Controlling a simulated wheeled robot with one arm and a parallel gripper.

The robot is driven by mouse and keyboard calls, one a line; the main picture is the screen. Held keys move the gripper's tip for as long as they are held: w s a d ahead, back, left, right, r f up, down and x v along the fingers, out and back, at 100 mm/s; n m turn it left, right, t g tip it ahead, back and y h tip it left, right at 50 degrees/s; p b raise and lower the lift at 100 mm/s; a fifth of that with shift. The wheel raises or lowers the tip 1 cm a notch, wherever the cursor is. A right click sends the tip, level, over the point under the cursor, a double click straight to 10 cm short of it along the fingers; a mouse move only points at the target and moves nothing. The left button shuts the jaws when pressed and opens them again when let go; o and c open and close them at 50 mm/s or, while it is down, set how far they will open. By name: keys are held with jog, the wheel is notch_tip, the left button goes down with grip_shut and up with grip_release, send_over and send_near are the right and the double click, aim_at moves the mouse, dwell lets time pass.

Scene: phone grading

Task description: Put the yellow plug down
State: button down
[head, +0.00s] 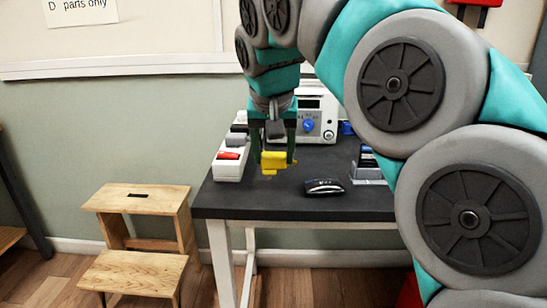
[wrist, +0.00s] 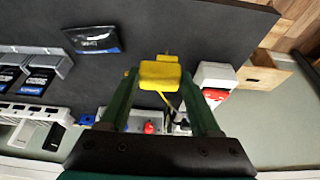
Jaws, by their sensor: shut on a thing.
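The yellow plug (head: 272,161) is held between the fingertips of my gripper (head: 274,156), above the left part of the dark table (head: 330,205). In the wrist view the plug (wrist: 160,75) shows between the two green fingers of my gripper (wrist: 158,80), with the dark tabletop (wrist: 200,30) behind it. A thin yellow cord shows below the plug there. My gripper is shut on the plug. In the head view the plug appears clear of the tabletop, but the exact gap cannot be told.
A white power strip (head: 231,161) with a red switch lies at the table's left edge. A white instrument with a blue knob (head: 308,125) stands behind. A phone rack (head: 368,165) is at right. A wooden step stool (head: 140,215) stands left.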

aim_at(274, 166)
jog(key=shift+f, duration=0.65)
jog(key=shift+f+b, duration=0.35)
jog(key=shift+f, duration=0.15)
jog(key=shift+f, duration=0.15)
jog(key=shift+c, duration=0.5)
grip_release()
